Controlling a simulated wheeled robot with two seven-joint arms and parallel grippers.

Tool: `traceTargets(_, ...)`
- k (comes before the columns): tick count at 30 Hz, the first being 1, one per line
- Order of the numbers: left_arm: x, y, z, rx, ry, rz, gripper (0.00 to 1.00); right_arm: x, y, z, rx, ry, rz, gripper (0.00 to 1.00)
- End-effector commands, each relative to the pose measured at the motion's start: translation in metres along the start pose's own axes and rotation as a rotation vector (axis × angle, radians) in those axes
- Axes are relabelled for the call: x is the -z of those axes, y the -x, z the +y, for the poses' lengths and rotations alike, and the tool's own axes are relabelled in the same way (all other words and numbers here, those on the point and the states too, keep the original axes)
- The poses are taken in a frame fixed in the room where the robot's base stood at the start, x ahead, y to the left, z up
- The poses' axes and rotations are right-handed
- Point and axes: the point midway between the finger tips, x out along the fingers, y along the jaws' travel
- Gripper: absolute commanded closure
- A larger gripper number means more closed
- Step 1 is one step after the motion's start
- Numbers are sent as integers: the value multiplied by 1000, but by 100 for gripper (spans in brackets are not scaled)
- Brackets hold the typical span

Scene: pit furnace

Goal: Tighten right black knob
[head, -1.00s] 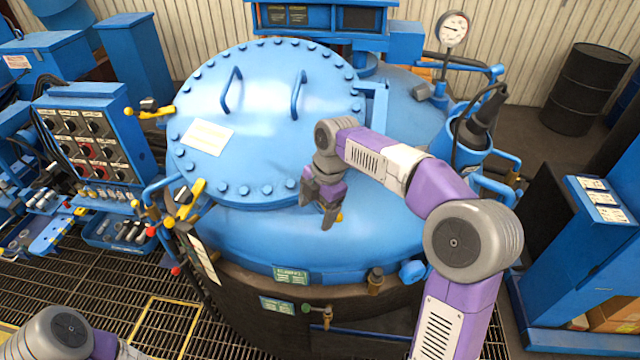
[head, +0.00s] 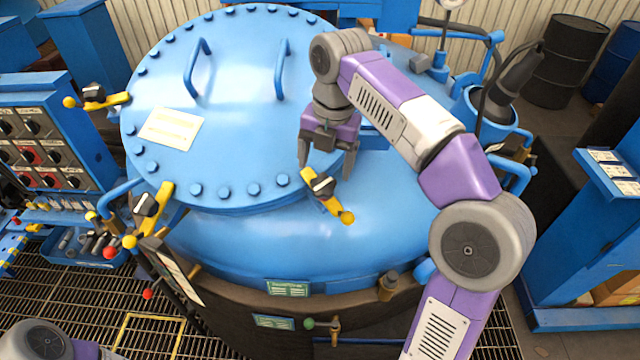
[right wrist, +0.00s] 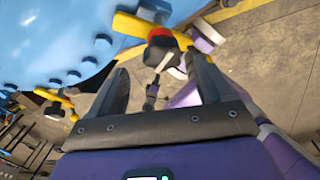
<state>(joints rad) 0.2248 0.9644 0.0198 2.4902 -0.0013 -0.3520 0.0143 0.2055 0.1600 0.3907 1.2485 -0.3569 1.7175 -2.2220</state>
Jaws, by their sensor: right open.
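The right black knob (head: 320,184) sits on a yellow clamp (head: 335,206) at the front right rim of the blue furnace lid (head: 235,130). My right gripper (head: 327,172) is open, pointing down just behind the knob in the head view, with a finger to each side. In the right wrist view, the knob (right wrist: 160,50) shows dark with a red part, in the gap between the open fingertips (right wrist: 156,62) or just beyond them. I cannot tell if they touch it. My left forearm shows at the lower left; its gripper is out of view.
Two similar clamps with black knobs, a front left one (head: 147,205) and a rear left one (head: 94,94), sit along the lid's left side. Lid handles (head: 196,68) stand up behind. A control panel (head: 40,150) is at left, a gauge stand (head: 440,65) behind right.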

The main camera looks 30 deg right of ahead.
Motion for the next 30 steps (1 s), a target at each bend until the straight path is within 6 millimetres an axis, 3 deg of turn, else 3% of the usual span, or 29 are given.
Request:
traceTargets(3, 0, -9, -4, 0, 0, -1, 100, 0, -23, -1, 2, -2, 1, 20)
traceTargets(9, 0, -17, -6, 0, 0, -1, 100, 0, -49, -1, 1, -1, 1, 20)
traceTargets(21, 1, -18, -7, 0, 0, -1, 100, 0, -58, 0, -1, -2, 0, 20)
traceTargets(30, 1, -18, -7, 0, 0, -1, 100, 0, -58, 0, -1, -2, 0, 64)
